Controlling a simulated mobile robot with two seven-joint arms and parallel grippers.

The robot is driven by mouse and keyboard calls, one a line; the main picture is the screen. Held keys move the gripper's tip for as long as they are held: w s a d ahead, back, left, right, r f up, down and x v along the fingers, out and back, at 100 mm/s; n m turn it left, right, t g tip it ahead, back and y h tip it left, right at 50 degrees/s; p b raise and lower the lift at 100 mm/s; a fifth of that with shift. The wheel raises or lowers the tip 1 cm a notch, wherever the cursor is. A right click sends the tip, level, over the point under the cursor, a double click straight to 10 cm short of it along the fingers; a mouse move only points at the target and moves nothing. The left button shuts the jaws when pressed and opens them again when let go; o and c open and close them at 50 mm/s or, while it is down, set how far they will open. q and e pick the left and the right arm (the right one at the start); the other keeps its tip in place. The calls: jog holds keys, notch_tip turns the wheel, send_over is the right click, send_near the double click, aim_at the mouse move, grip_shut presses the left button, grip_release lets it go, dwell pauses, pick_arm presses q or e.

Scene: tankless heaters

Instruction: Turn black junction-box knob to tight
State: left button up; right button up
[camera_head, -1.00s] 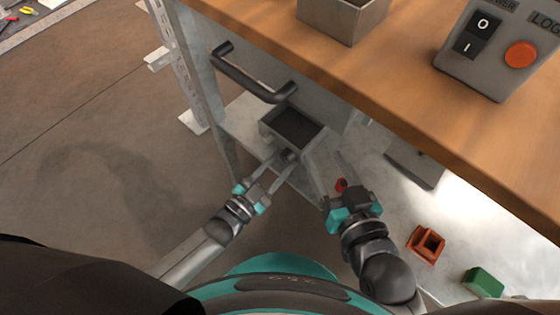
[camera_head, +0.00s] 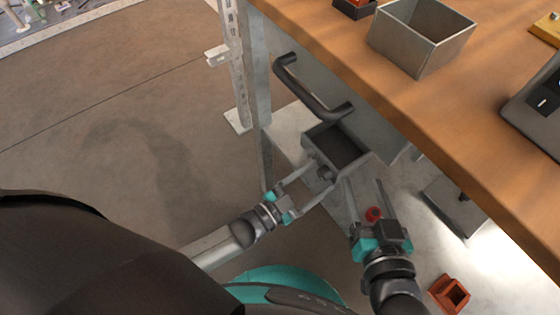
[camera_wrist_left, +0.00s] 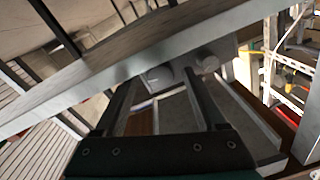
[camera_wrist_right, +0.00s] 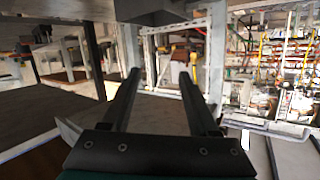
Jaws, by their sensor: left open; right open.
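A grey open-topped box (camera_head: 362,158) with a dark inside sits under the workbench edge. A small dark round knob (camera_head: 326,173) shows on its near side. My left gripper (camera_head: 320,177) is open, with its fingertips close around or just in front of this knob; contact cannot be told. In the left wrist view, a grey round knob (camera_wrist_left: 158,77) lies between the open fingers and another round part (camera_wrist_left: 206,65) is beside the right finger. The label marks are not readable. My right gripper (camera_head: 364,182) is open and empty, right of the box.
A wooden workbench (camera_head: 400,105) overhangs the box, with a black bar handle (camera_head: 312,95) at its side. A metal bin (camera_head: 420,45) stands on top. Open floor is at left.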

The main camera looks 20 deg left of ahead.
pick_arm(q)
jog(key=shift+s+a, duration=0.3)
jog(key=shift+s, duration=0.15)
jog(key=p+v, duration=0.3)
jog(key=v, duration=1.1)
pick_arm(e)
jog(key=s+d+f+g+h, duration=0.2)
jog(key=d+g+h, duration=0.1)
jog(key=d+g, duration=0.3)
jog(key=shift+d, duration=0.15)
pick_arm(q)
jog(key=shift+s, duration=0.1)
